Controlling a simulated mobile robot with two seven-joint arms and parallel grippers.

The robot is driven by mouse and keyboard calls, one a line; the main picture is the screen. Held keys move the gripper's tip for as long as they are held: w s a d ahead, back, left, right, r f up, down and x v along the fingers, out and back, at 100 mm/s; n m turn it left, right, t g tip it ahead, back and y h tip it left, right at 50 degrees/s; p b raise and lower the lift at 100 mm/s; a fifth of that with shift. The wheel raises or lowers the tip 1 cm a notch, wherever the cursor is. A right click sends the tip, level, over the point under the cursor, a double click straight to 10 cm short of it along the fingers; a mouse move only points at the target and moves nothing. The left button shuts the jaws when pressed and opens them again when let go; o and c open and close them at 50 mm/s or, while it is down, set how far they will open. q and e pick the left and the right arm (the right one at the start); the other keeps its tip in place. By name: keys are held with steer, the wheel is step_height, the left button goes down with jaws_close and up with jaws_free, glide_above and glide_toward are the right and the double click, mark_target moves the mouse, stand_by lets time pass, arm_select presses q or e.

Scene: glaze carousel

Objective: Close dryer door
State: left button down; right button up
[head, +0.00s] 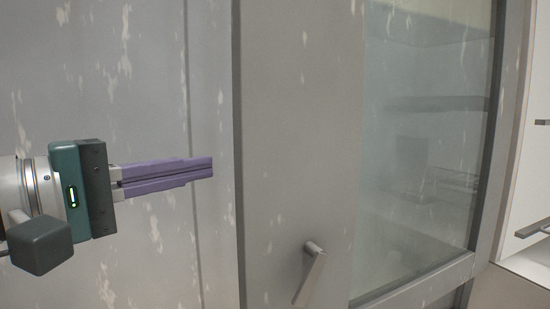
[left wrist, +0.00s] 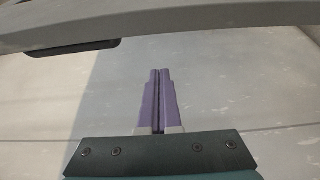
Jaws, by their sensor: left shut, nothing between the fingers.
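The dryer door (head: 290,130) is a worn grey panel with flaking paint and a glass pane (head: 420,150), filling the middle and right of the head view. A grey lever handle (head: 311,276) sits low on its left part. I cannot tell surely whether the door is flush or ajar. My left gripper (head: 212,167) has purple fingers pressed together with nothing between them. In the head view its tips are just left of the door's left edge, apart from the handle. The shut fingers also show in the left wrist view. My right gripper is not in view.
A grey panel (head: 90,90) with chipped paint lies behind and left of the gripper. White shelving or drawers with grey handles (head: 533,228) stand at the far right. In the left wrist view a grey bar (left wrist: 200,25) crosses the top.

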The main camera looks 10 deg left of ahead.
arm_select(q)
steer(key=shift+s+d+p, duration=0.15)
steer(key=shift+d+p, duration=0.3)
steer(key=shift+d, duration=0.6)
steer(key=shift+s+d+p, duration=0.15)
steer(key=shift+d+p, duration=0.25)
steer(key=shift+d, duration=0.6)
